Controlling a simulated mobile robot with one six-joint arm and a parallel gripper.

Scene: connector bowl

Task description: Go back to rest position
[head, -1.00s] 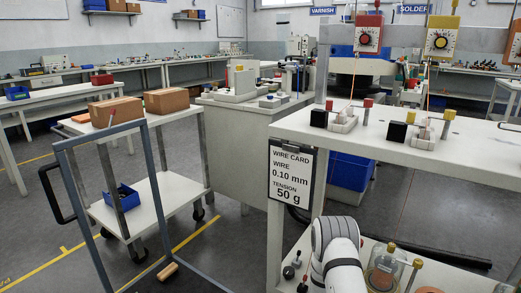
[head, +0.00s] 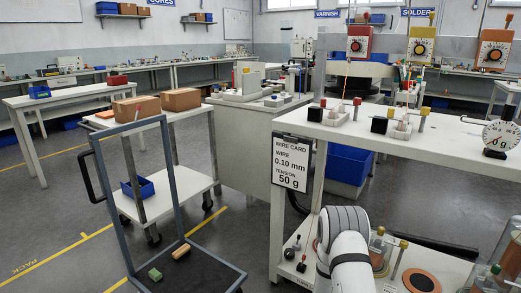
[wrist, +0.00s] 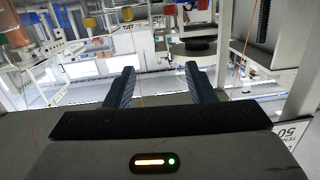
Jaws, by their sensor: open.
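My gripper (wrist: 158,78) shows in the wrist view with its two dark fingers spread wide apart. No object is held between them. A thin orange wire shows between the fingers in the picture; I cannot tell its depth. In the head view my white arm rises at the bottom, right of centre, before the white bench (head: 400,146); the gripper itself is not visible there.
The wire card (head: 290,164) hangs at the bench's left end. Red (head: 359,43), yellow (head: 422,46) and orange (head: 494,49) dial units hang above it. A white dial gauge (head: 500,136) stands at right. A blue-framed trolley (head: 175,190) stands at left, with floor between.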

